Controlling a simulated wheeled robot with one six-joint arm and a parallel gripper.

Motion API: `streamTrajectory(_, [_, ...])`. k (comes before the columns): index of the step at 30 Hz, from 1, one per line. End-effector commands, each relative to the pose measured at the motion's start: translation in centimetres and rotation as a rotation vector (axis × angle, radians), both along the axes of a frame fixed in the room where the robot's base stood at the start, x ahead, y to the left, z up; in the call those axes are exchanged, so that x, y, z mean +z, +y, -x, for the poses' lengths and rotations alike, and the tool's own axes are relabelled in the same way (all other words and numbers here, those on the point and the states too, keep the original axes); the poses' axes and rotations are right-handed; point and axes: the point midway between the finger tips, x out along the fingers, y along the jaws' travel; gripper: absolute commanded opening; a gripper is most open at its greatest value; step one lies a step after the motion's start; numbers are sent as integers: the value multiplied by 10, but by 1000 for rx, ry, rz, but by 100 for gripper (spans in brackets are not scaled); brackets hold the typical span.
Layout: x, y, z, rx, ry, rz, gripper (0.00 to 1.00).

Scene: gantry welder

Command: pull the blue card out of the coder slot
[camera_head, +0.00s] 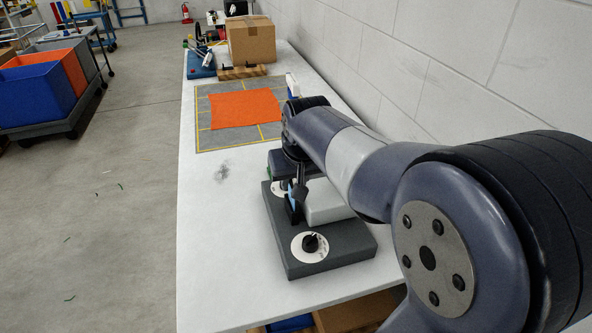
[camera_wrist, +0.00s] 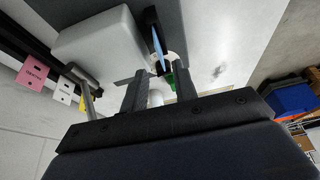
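The coder (camera_head: 325,255) is a dark grey box on the white bench, with a black knob on a white dial and a pale block on top. The blue card (camera_head: 291,190) shows as a thin light-blue sliver at a dark upright holder on the coder's left side, partly hidden by my gripper (camera_head: 297,188). In the wrist view the blue card (camera_wrist: 159,46) stands edge-on just ahead of the gap between my fingers (camera_wrist: 159,78). The fingers are apart and open. I cannot tell whether they touch the card. The coder's pale block (camera_wrist: 100,45) is beside it.
An orange cloth (camera_head: 245,108) lies on a grey mat with yellow lines beyond the coder. A cardboard box (camera_head: 251,42) stands at the far end. The wall (camera_head: 400,75) runs close along the right. Pink (camera_wrist: 34,72) and white tags show in the wrist view.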

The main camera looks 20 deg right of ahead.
Motion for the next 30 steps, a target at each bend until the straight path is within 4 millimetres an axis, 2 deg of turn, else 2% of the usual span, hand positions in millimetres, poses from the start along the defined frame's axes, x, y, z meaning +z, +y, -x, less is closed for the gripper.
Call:
streamTrajectory(1, [-11,0,-4,0,5,0,28])
streamTrajectory(6, [-39,0,-15,0,5,0,28])
streamTrajectory(12, [-61,0,-25,0,2,0,28])
streamTrajectory(24, [-69,0,-28,0,0,0,28])
streamTrajectory(30, [-68,0,-28,0,0,0,13])
